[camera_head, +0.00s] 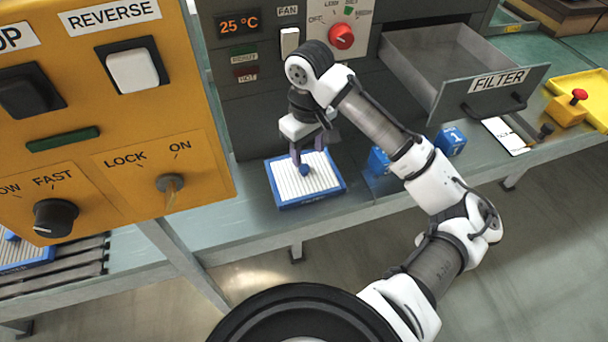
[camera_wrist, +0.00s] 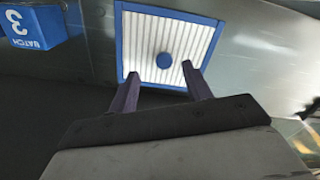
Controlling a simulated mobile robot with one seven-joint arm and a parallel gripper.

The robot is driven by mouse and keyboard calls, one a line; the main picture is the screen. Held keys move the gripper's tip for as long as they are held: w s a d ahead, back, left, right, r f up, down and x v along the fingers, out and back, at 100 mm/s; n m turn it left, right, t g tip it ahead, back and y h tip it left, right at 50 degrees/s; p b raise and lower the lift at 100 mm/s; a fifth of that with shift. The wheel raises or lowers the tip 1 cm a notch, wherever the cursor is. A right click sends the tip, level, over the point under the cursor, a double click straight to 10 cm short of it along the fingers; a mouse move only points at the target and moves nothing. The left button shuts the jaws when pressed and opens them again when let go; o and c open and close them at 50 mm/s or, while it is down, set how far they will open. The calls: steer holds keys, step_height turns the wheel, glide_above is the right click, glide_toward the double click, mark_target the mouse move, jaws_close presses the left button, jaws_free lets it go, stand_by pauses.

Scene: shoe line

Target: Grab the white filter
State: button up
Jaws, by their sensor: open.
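The white filter (camera_head: 322,178) is a pleated white panel in a blue frame with a round blue knob at its middle. It lies flat on the bench in front of the grey machine, and it also shows in the wrist view (camera_wrist: 190,40). My gripper (camera_head: 307,160) points down over the filter, with its fingers near the knob. In the wrist view the two fingers of my gripper (camera_wrist: 165,85) are apart, with the blue knob (camera_wrist: 164,60) seen beyond and between their tips. I cannot tell whether the fingertips touch the filter.
An open drawer (camera_head: 490,100) labelled FILTER juts from the machine at the right. Blue batch cubes (camera_head: 450,141) stand right of the filter, one partly behind my arm; one shows in the wrist view (camera_wrist: 32,25). A yellow control panel (camera_head: 110,110) stands at the left.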

mark_target(304, 167)
steer(key=shift+w+a+f, duration=0.1)
steer(key=shift+a+f, duration=0.15)
steer(key=shift+f, duration=1.1)
steer(key=shift+a+f, duration=0.2)
steer(key=shift+f, duration=1.1)
steer(key=shift+c, duration=0.2)
jaws_close()
steer(key=shift+r, duration=0.15)
